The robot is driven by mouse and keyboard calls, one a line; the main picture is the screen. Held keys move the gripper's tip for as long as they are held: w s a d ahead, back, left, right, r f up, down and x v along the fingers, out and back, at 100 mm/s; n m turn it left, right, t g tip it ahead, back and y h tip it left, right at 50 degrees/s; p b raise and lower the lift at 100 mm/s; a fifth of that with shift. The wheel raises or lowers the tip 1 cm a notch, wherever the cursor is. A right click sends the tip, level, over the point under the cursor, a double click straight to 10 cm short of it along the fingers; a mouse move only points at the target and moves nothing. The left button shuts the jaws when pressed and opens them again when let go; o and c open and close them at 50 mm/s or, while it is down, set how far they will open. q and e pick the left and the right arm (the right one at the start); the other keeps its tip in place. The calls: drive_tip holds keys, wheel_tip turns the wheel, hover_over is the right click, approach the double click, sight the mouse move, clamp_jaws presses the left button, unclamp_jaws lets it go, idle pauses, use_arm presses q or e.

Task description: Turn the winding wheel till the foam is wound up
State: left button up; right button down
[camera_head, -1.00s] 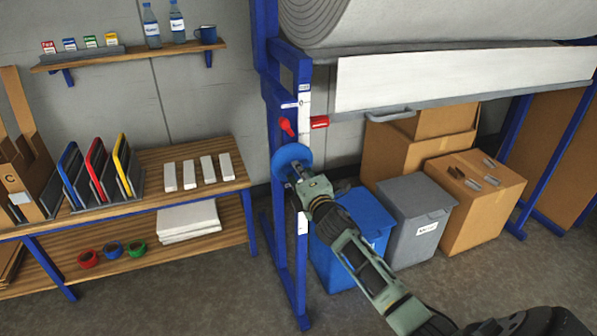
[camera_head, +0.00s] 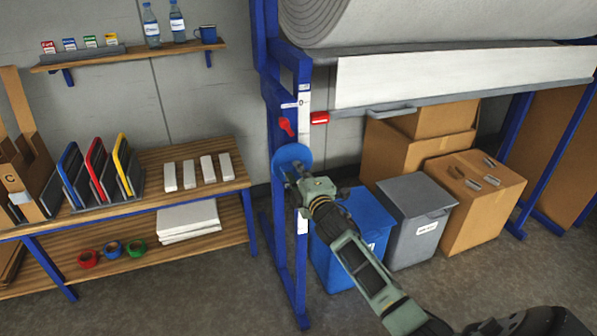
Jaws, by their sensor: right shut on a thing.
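The grey foam roll (camera_head: 440,18) lies across the top of the rack. A pale flat strip (camera_head: 460,76) shows below it, above a grey bar. A red lever (camera_head: 287,126) is above the wheel, and a red marker (camera_head: 319,118) sits beside the white scale (camera_head: 304,105). My left gripper is out of view.
A blue bin (camera_head: 352,238), a grey bin (camera_head: 418,205) and cardboard boxes (camera_head: 480,200) stand under the rack, close to my right arm. A wooden bench (camera_head: 150,165) with folders and white blocks is at left. Open floor lies in front.

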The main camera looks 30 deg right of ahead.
drive_tip(key=c, duration=1.8)
unclamp_jaws()
drive_tip(key=shift+f, duration=0.1)
drive_tip(key=v, duration=1.2)
drive_tip(key=shift+a+p+x, duration=0.2)
drive_tip(key=shift+p+x, duration=0.25)
drive_tip(key=shift+x, duration=2.45)
drive_tip(key=shift+a+p+x, duration=0.15)
drive_tip(key=shift+p+x, duration=0.3)
drive_tip(key=shift+x, duration=2.45)
